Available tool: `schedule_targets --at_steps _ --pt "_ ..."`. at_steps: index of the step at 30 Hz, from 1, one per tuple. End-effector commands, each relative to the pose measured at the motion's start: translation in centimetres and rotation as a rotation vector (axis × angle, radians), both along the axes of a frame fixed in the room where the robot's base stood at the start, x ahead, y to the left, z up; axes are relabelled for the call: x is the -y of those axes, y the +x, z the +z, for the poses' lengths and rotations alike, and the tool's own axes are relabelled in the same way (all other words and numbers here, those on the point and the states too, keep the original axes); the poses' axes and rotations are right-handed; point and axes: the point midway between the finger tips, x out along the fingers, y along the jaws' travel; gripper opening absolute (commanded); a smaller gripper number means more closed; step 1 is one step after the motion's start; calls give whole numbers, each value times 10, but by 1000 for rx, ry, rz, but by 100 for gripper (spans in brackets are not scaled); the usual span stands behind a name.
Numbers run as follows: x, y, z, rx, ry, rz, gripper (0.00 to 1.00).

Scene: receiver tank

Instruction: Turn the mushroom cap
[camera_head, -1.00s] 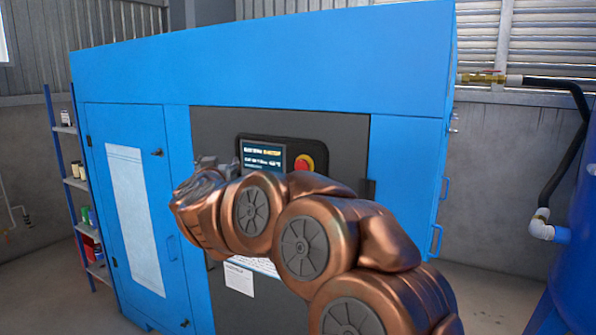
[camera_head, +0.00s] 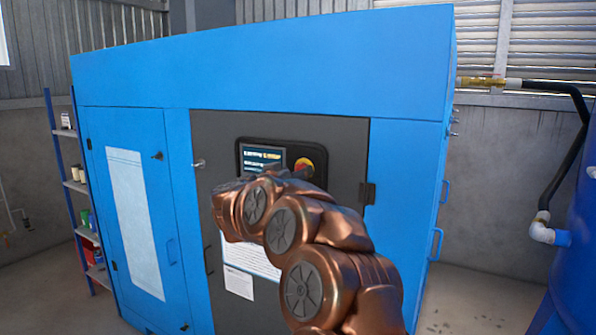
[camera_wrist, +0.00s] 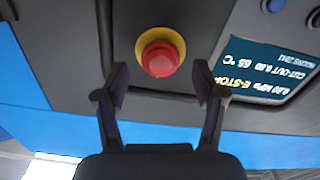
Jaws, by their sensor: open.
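The mushroom cap (camera_wrist: 160,58) is a round red button on a yellow ring, set in the dark control panel. In the wrist view it sits ahead of my gripper (camera_wrist: 163,80), between and just beyond the two open fingertips. The fingers do not appear to touch it. In the head view the red cap (camera_head: 303,170) is partly hidden behind the end of my arm, with some of its yellow ring showing. My gripper's tip is small and dark there, close in front of the panel.
The display (camera_head: 262,160) is beside the cap and reads E-STOP in the wrist view (camera_wrist: 265,72). A blue cabinet (camera_head: 265,60) surrounds the dark panel. A shelf (camera_head: 75,187) stands at left; a blue tank (camera_head: 578,240) and black hose stand at right.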

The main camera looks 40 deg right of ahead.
Motion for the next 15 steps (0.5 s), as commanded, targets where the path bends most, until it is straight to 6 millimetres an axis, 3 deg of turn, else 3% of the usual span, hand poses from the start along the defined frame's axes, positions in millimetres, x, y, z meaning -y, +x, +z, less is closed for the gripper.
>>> schedule_targets --at_steps 6,15 --pt "14 5 -1 -2 1 3 70" --pt "16 6 -1 -1 1 4 70"
